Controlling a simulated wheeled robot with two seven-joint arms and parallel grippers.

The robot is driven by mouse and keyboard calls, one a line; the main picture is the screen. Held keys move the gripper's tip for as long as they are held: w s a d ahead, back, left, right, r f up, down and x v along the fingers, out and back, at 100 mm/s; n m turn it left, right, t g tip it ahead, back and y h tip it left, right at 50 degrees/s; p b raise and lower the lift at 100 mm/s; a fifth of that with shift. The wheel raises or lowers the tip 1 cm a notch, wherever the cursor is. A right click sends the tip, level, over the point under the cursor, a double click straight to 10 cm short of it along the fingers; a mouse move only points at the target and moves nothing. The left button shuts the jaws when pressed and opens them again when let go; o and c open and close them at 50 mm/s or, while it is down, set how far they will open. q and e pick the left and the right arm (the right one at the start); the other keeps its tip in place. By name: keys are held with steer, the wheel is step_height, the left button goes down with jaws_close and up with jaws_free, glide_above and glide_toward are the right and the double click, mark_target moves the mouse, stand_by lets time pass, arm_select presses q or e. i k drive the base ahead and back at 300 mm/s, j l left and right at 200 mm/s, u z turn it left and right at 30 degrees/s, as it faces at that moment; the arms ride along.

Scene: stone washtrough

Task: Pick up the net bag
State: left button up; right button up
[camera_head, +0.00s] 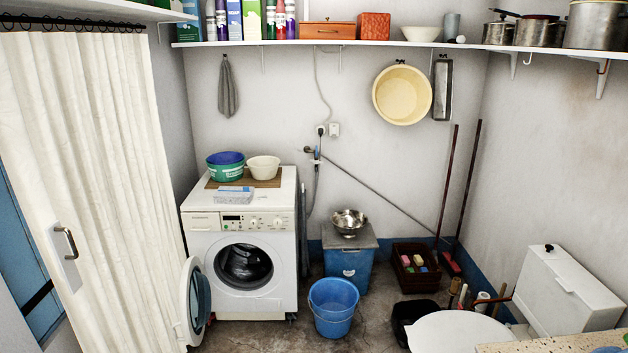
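I cannot make out a net bag anywhere in the head view. A grey cloth-like item (228,88) hangs from a hook on the back wall, and it looks like a towel. The front-loading washing machine (210,265) stands at the left with its round door (193,300) swung open; its drum (244,266) looks dark inside, and I cannot tell what it holds. Neither of my grippers is in view.
A blue bucket (333,307), a lidded blue bin (347,271) and a dark crate (407,270) stand on the floor. A toilet (565,290) fills the lower right. A white curtain (90,180) hangs left. Basins (226,171) sit on the washer. Shelves (330,44) run above.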

mark_target(225, 195)
steer(key=i+j+u, duration=0.15)
steer(key=i, duration=1.65)
steer(key=i+l+u, duration=0.15)
steer(key=i, duration=1.7)
